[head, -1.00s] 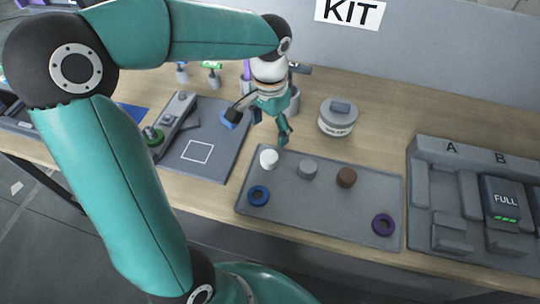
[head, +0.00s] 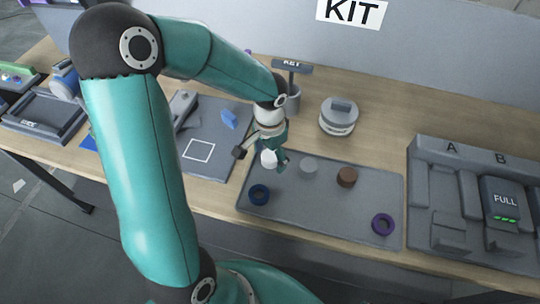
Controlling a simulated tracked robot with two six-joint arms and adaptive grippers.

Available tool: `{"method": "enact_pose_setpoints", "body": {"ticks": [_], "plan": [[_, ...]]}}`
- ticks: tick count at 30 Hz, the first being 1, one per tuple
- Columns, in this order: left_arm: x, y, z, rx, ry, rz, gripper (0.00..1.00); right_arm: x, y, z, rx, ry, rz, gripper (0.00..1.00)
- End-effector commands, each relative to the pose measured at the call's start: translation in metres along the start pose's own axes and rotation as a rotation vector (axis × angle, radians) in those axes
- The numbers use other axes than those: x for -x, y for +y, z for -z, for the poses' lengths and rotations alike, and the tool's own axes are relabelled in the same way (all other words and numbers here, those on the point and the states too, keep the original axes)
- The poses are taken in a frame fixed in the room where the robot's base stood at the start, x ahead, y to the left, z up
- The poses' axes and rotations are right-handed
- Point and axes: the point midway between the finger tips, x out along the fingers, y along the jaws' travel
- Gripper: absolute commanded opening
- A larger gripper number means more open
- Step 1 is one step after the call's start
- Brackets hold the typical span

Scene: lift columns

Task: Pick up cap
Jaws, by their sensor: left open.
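A small white round piece (head: 268,159), a grey one (head: 308,165) and a brown one (head: 346,177) stand in the back part of the grey tray (head: 320,222). I cannot tell from looks alone which of them is the cap. My left gripper (head: 261,158) is open and low at the tray's back left corner. Its fingers are on either side of the white piece, with one dark finger to the left and one to the right. I cannot tell whether they touch it. My right gripper is not in view.
A grey fixture marked A and B (head: 450,180) is at right. A grey mat with a blue piece (head: 229,118) is at left.

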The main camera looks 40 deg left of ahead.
Motion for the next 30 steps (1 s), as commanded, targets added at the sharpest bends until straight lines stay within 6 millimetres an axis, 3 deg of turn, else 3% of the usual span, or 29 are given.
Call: {"method": "enact_pose_setpoints", "body": {"ticks": [4,15,24,30], "plan": [[0.0,0.0,0.0,0.0,0.0,0.0,0.75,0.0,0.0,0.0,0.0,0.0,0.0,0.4],[0.001,0.0,0.0,0.001,0.001,0.0,0.16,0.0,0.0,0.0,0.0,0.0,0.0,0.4],[0.002,0.0,0.0,0.0,0.001,0.001,0.16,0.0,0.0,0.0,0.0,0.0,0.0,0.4],[0.014,-0.001,0.001,0.001,0.004,0.003,0.16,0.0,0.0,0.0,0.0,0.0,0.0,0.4]]}}
